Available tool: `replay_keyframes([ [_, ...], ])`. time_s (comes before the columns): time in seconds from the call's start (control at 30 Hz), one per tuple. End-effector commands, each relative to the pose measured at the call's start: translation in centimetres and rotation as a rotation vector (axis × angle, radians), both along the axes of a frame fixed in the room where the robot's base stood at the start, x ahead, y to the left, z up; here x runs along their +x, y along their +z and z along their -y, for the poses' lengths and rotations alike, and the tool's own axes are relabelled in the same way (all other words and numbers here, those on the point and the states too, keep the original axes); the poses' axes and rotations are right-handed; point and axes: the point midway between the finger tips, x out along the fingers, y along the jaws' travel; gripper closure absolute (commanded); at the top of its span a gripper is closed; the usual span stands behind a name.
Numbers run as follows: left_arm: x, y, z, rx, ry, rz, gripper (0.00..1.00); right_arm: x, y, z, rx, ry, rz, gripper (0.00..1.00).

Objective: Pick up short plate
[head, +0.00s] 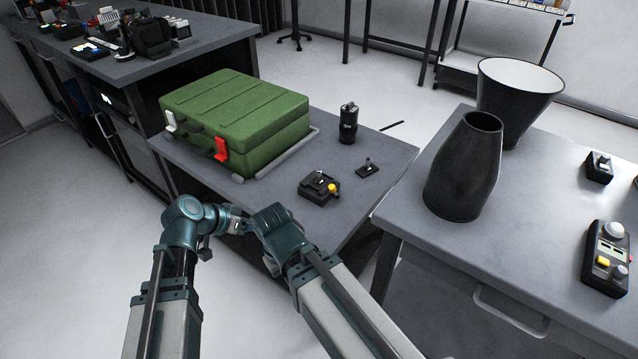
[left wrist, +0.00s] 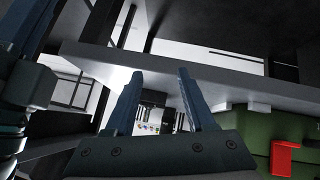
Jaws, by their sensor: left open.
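In the head view my two arms meet near the table's front edge, well short of the plate. The left jaws are not clear there, and the right jaws do not show.
A green case (head: 240,110) with red and white latches fills the left of the table. A black cylinder (head: 348,124) stands behind the plate. Two dark vases, one tapered (head: 465,168) and one flared (head: 515,95), stand on the right table (head: 400,205). A gap separates the tables.

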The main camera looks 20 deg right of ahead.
Motion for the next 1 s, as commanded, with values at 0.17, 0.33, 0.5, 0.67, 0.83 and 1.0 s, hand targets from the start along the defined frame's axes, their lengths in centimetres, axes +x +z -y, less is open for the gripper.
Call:
replay_keyframes([
  [0.17,2.8,5.1,5.2,-0.183,-0.141,0.289,0.45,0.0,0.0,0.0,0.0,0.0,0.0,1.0],
  [0.33,4.1,8.2,7.2,-0.269,-0.177,0.459,0.45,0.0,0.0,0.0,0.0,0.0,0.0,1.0],
  [0.5,4.4,9.2,7.7,-0.291,-0.184,0.51,0.45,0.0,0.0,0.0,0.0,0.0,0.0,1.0],
  [0.67,5.0,8.7,8.5,-0.292,-0.185,0.51,0.45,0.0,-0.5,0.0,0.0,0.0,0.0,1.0],
  [0.83,6.4,7.6,11.3,-0.291,-0.188,0.51,0.45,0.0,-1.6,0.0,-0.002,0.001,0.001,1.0],
  [1.0,7.6,6.8,13.7,-0.291,-0.187,0.509,0.45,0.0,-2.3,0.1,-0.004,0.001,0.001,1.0],
])
